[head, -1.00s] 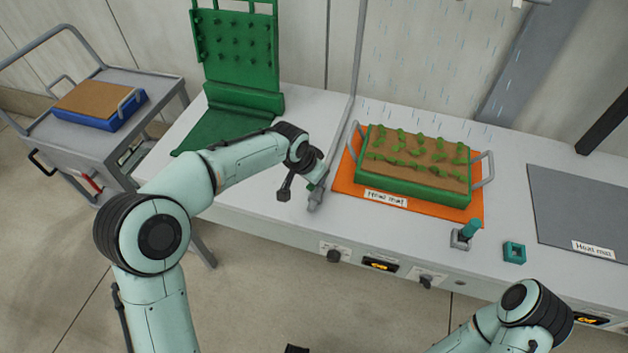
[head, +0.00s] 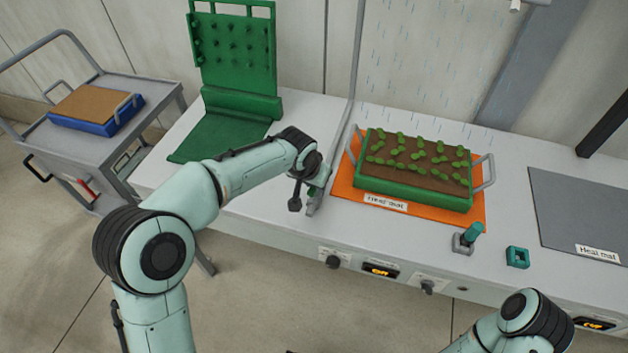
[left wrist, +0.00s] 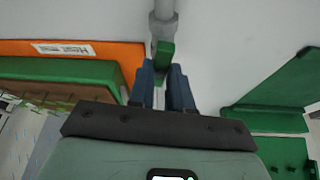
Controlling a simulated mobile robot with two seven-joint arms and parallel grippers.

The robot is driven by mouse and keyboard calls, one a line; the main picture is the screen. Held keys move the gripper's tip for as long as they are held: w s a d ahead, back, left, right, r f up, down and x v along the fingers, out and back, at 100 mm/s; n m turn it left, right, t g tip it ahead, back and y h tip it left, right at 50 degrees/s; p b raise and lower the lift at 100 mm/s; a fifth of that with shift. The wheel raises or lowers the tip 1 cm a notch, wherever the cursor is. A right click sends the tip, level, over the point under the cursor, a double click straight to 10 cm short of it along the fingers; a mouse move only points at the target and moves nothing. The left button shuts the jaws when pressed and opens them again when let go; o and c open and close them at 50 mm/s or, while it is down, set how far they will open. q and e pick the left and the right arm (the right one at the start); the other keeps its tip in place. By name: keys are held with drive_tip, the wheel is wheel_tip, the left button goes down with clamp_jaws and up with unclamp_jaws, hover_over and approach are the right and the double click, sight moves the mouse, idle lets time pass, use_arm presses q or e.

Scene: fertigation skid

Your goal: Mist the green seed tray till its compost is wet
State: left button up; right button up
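The green seed tray (head: 440,197) sits on the orange mat (head: 350,185). Its compost (head: 400,172) is dark brown, with rows of bright green seedlings. Pale streaks of mist hang in the air above and behind it. My left gripper (head: 318,188) is left of the tray, at a grey fitting (head: 313,203) on the bench's front edge. In the left wrist view, its blue fingers (left wrist: 162,75) are close on both sides of a small green lever (left wrist: 163,56) on the grey pipe (left wrist: 163,28); they appear shut on it. My right gripper is out of view.
A green pegged stand (head: 235,75) is at the back left. A trolley (head: 60,135) holds a blue tray (head: 110,122) with light brown contents. A teal-handled joystick (head: 470,235), a teal square (head: 517,257) and a grey mat (head: 590,215) lie to the right.

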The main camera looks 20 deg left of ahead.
use_arm(q)
drive_tip(key=o, duration=0.4)
drive_tip(key=shift+r, duration=0.1)
drive_tip(key=p+v, duration=0.1)
drive_tip(key=v, duration=1.2)
drive_tip(key=shift+r, duration=0.15)
